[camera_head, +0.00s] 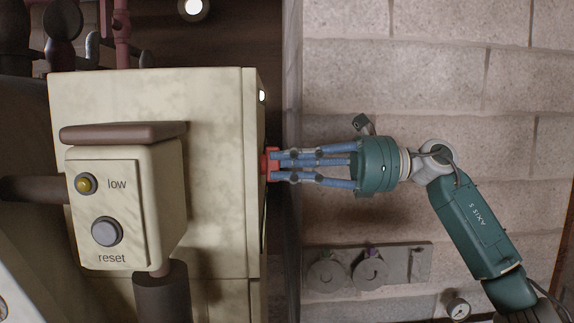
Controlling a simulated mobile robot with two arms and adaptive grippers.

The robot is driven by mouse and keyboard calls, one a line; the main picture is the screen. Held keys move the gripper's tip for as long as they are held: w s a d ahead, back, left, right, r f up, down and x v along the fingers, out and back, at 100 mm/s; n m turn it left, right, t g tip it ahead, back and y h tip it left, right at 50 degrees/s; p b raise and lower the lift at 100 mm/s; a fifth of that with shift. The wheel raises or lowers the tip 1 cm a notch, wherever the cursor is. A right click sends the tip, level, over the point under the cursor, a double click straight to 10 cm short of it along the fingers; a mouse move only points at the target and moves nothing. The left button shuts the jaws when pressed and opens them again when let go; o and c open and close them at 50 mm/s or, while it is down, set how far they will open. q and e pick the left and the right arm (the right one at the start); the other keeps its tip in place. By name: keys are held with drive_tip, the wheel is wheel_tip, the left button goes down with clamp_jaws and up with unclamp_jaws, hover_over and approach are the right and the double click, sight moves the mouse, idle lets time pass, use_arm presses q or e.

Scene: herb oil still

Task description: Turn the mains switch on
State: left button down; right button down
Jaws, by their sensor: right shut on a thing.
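The mains switch appears to be the red part (270,163) on the right side face of the cream cabinet (215,110). My right gripper (277,166) reaches in from the right, with its blue fingers level and pointing left. Its fingertips are closed on the red part and hide much of it. Whether the switch is on or off cannot be told from this angle. My left gripper is not in view.
A control box with a yellow "low" lamp (86,184) and a grey "reset" button (107,231) juts out at left. A block wall (450,60) stands behind my right arm. A grey panel with round fittings (405,262) and a gauge (458,308) are below.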

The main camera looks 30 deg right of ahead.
drive_tip(key=c, duration=1.6)
unclamp_jaws()
drive_tip(key=shift+d, duration=0.15)
drive_tip(key=v, duration=1.2)
drive_tip(key=shift+w, duration=0.1)
